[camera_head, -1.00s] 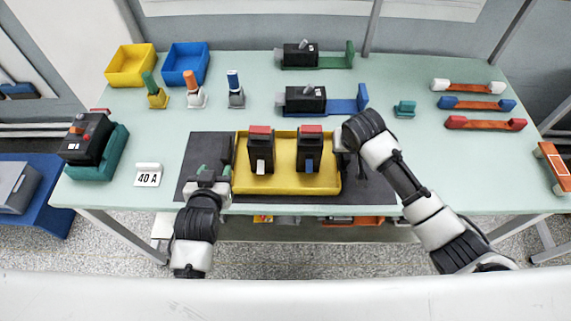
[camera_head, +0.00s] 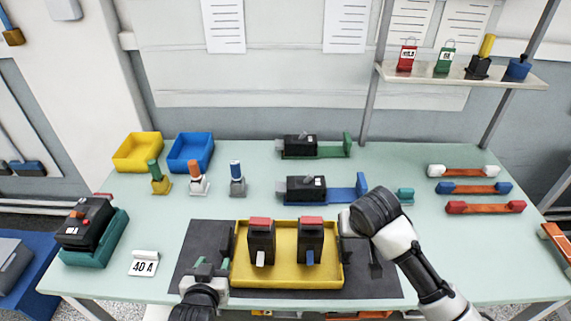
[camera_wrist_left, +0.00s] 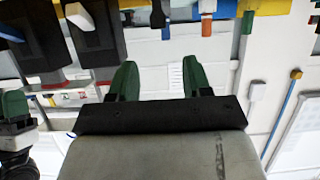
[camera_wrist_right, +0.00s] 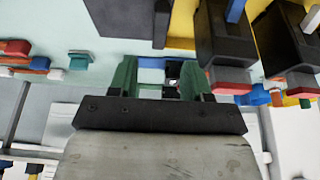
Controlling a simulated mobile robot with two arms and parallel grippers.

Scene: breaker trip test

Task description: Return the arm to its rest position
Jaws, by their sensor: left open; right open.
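My left gripper (camera_head: 207,266) is at the left of the yellow tray (camera_head: 337,279), over the dark mat, its green fingertips apart and empty. Its open fingers also show in the left wrist view (camera_wrist_left: 160,80). My right arm comes in from the right and bends at the tray's right side; its fingers are mostly hidden in the head view. In the right wrist view my right gripper (camera_wrist_right: 160,78) is open, with nothing between its fingers. Two black breakers with red tops, the left one (camera_head: 261,242) and the right one (camera_head: 310,242), stand upright in the tray.
Yellow (camera_head: 137,165) and blue (camera_head: 190,167) bins stand behind. Coloured links (camera_head: 485,208) lie at the right. A shelf (camera_head: 460,76) is at upper right.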

